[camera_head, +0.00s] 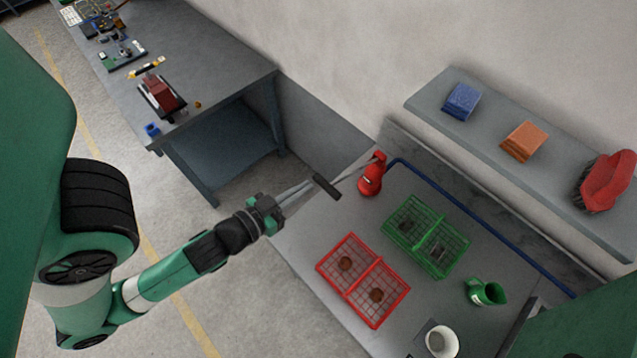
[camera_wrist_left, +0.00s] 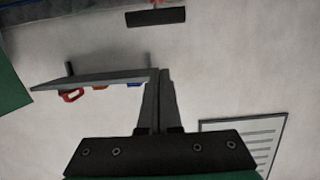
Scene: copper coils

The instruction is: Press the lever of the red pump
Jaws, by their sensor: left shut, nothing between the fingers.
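The red pump (camera_head: 371,180) stands at the far left corner of the workbench in the head view. Its lever sticks out to the left and ends in a dark bar-shaped handle (camera_head: 327,187). My left gripper (camera_head: 311,184) is shut and empty, its fingers pointing at the handle from the left. The handle (camera_wrist_left: 156,17) also shows at the top of the left wrist view, with a sliver of red above it. There the shut fingertips (camera_wrist_left: 160,72) appear apart from the handle. The exact height between them is hard to tell. My right gripper is not in view.
A red basket (camera_head: 322,267) and a green basket (camera_head: 388,226) lie on the workbench (camera_head: 308,235), near a green jug (camera_head: 484,292) and a white cup (camera_head: 441,341). A blue hose runs along the back.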

